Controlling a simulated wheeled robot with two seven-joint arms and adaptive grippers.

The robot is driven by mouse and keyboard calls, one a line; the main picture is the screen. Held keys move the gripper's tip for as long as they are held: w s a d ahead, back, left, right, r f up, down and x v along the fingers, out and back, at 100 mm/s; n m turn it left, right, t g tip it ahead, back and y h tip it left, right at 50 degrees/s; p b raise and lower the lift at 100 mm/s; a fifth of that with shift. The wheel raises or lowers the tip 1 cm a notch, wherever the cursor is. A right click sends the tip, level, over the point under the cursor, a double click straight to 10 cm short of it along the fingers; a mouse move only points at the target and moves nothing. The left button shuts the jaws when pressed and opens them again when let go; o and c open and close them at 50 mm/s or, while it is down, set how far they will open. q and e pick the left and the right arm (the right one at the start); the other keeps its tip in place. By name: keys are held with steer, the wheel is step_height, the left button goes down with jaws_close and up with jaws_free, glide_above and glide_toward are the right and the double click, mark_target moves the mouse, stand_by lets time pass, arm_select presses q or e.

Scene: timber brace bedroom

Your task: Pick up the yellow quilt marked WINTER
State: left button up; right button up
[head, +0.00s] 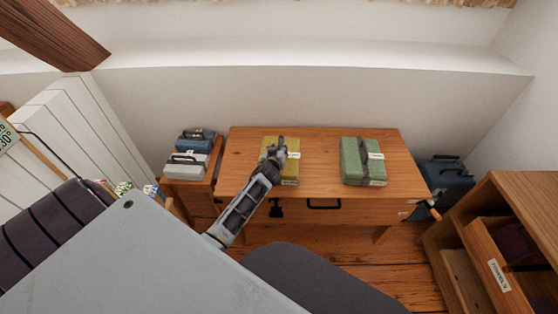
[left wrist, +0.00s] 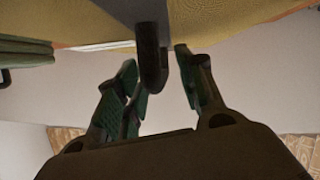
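The yellow quilt (head: 291,171) lies as a folded bundle on the wooden table, with a grey strap and pale labels too small to read. My left gripper (head: 279,148) is over it in the head view and hides part of its top. In the left wrist view the yellow quilt (left wrist: 225,22) fills the top edge. Its dark strap handle (left wrist: 150,55) hangs between the fingers of my left gripper (left wrist: 160,85). The fingers are apart, with a gap beside the handle; I cannot tell whether either touches it. My right gripper is not in view.
A green quilt (head: 352,168) with a grey strap lies right of it on the table (head: 320,145). A wall is behind.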

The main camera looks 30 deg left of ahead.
arm_select(q)
jaws_close()
stand_by(0.5)
steer(key=shift+w+r, duration=0.1)
steer(key=shift+r, duration=0.05)
